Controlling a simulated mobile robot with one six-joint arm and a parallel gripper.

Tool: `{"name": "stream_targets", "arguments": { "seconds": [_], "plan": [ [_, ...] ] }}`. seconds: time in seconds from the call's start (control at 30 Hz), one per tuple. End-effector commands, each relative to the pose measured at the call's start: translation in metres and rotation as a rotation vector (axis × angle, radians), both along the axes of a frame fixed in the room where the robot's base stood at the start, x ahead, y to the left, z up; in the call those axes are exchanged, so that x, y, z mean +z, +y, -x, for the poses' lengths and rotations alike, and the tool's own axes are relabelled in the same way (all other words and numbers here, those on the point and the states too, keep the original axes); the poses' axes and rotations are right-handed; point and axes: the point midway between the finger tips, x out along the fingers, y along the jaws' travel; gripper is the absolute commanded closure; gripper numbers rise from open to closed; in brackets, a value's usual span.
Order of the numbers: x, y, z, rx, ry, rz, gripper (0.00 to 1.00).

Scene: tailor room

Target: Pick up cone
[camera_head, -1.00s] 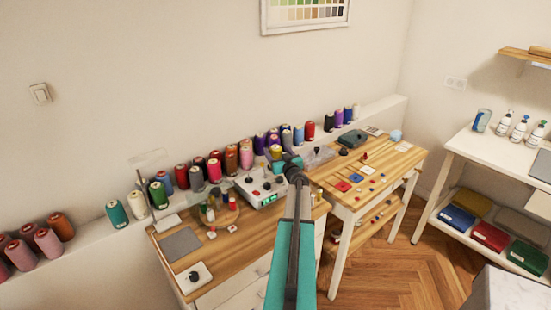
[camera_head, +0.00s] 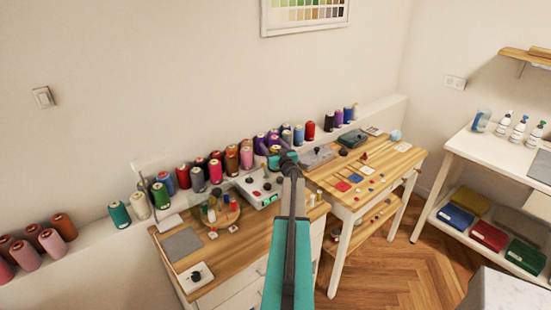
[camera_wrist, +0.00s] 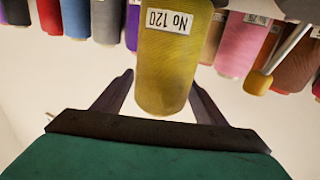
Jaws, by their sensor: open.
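A yellow thread cone (camera_wrist: 165,60) with an upside-down "No 120" label fills the middle of the wrist view. My gripper (camera_wrist: 163,82) is open, with one dark finger on each side of this cone's end. I cannot tell how deep the cone is between the fingers, and I see no firm contact. In the head view my gripper (camera_head: 284,158) is at the row of thread cones on the wall ledge, above the back of the wooden worktable. It partly hides the cones there.
Blue, pink and brown cones (camera_wrist: 247,42) stand close on both sides. A second table (camera_head: 408,160) holds small parts.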

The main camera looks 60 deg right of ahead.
Motion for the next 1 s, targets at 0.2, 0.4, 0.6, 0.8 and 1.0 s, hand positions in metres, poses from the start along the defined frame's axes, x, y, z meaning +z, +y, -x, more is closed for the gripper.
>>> {"name": "stream_targets", "arguments": {
  "seconds": [0.2,0.4,0.6,0.8,1.0],
  "plan": [
    [-0.0002,0.0,0.0005,0.0,0.0,0.0,0.35],
    [-0.0001,-0.0002,0.0008,0.0,0.0,0.0,0.35],
    [-0.0001,-0.0003,0.001,-0.001,0.0,0.0,0.65],
    [0.0003,-0.0003,0.001,-0.001,0.0,0.0,0.87],
    [0.0012,-0.0003,0.0012,-0.001,0.0,0.001,0.87]
  ]
}}
